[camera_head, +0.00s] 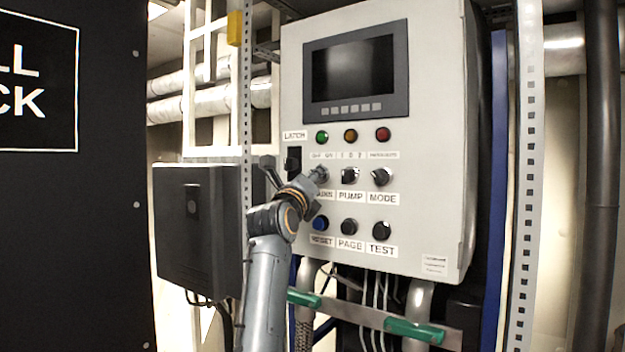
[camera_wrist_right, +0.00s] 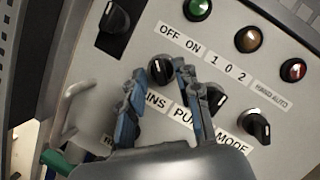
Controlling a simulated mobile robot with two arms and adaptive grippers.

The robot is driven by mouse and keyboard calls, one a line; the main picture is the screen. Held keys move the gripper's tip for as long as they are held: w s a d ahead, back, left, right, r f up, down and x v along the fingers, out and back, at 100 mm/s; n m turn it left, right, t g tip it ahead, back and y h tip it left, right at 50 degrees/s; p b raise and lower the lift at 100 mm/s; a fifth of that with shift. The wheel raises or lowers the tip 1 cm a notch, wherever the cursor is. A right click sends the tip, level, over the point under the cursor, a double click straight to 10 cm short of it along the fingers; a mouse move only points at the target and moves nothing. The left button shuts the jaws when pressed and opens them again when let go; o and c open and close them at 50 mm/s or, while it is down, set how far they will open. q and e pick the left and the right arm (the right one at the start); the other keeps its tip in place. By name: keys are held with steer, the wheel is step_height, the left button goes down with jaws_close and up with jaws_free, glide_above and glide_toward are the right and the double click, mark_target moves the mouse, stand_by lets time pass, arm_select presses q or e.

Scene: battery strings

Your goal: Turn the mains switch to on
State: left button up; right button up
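The mains switch (camera_wrist_right: 160,69) is a round black knob with a white mark, below the OFF and ON labels (camera_wrist_right: 181,41) in the right wrist view. Its mark appears to lean toward the OFF side. My right gripper (camera_wrist_right: 163,75) is open, with one finger on each side of the knob; I cannot tell whether they touch it. In the head view my right gripper (camera_head: 314,182) reaches the panel from below and hides part of the knob and its MAINS label (camera_head: 325,194). My left gripper is not in view.
The pump switch (camera_head: 349,175) and mode switch (camera_head: 381,177) sit close to the right of the mains switch. The latch switch (camera_head: 292,160) is to its upper left. The reset (camera_head: 320,223), page and test buttons are below. A dark box (camera_head: 187,245) stands left.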

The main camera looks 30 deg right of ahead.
steer(key=shift+s, duration=0.15)
jaws_close()
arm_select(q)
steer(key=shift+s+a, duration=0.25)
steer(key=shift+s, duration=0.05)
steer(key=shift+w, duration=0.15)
